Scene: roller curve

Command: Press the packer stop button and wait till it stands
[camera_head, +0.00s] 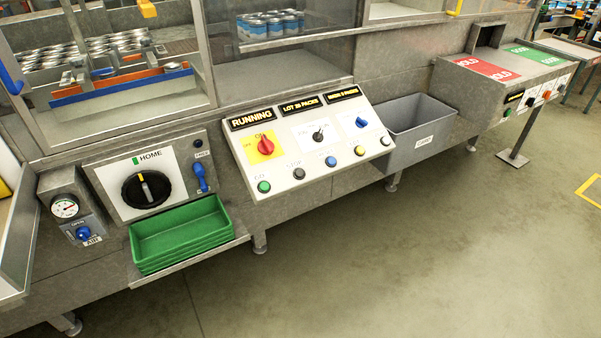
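The packer's control panel (311,140) slopes out from the front of the machine in the middle of the view. Its left display (252,119) reads RUNNING. Along the panel's lower edge is a row of round buttons. The dark stop button (298,173) has a small STOP label beside it and sits second from the left. It is uncovered, and nothing touches it. The green go button (264,186) is to its left and a blue button (330,161) to its right. My gripper is not in view.
Green trays (183,236) are stacked on a low shelf, left of the panel. A large black knob (146,189) marked HOME is above them. A grey bin (413,134) stands right of the panel. The floor (400,260) in front is clear.

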